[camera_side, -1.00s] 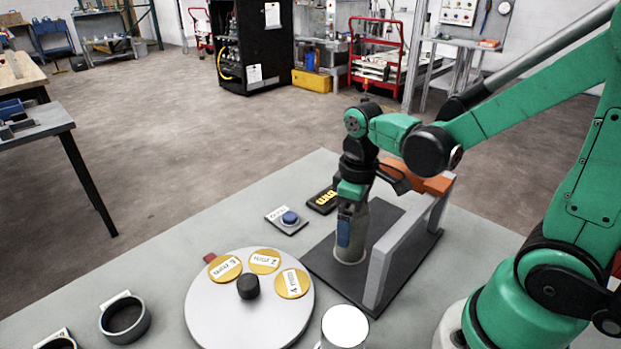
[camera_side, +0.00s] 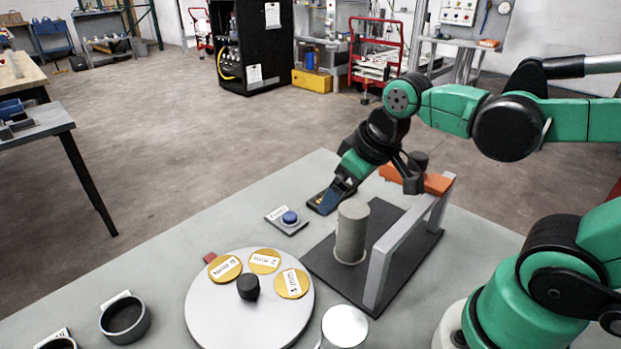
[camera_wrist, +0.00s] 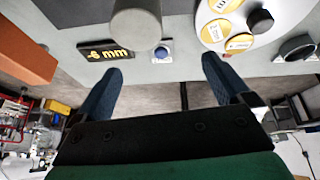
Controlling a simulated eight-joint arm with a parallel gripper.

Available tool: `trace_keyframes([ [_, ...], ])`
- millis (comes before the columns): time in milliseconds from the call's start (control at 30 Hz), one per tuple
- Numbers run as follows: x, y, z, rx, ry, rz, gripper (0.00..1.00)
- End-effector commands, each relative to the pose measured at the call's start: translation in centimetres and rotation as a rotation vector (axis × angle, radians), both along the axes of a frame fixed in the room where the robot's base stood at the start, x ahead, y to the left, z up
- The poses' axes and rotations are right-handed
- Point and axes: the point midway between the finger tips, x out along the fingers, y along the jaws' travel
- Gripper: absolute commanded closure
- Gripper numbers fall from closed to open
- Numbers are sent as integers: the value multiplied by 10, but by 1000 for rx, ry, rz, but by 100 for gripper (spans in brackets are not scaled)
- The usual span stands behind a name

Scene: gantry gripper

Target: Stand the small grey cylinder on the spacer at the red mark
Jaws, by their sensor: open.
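The grey cylinder (camera_side: 352,234) stands upright on the dark base plate under the gantry. It also shows at the top of the wrist view (camera_wrist: 137,27). My gripper (camera_side: 335,196) is tilted beside and above the cylinder, apart from it; its two blue fingers (camera_wrist: 162,80) are spread and empty in the wrist view. Three gold labelled spacers lie on the round light turntable (camera_side: 225,310): a left one (camera_side: 225,268), a back one (camera_side: 264,261) and a right one (camera_side: 291,284). The red mark (camera_side: 210,257) is at the turntable's far left edge, closest to the left spacer.
A blue button (camera_side: 290,217) is left of the base plate. A black display (camera_wrist: 104,50) reads about -6 mm. Dark ring cups (camera_side: 124,317) stand front left.

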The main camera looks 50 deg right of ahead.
Motion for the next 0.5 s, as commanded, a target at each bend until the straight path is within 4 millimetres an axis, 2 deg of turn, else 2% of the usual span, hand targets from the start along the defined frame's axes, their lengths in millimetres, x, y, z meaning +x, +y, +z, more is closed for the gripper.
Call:
trace_keyframes([
  [100, 0, 7, 3, 37, -128, -48, 3],
  [133, 1, 8, 4, 45, -150, -57, 0],
  [200, 1, 9, 5, 57, -183, -70, 0],
  [500, 2, 9, 6, 61, -193, -75, 0],
])
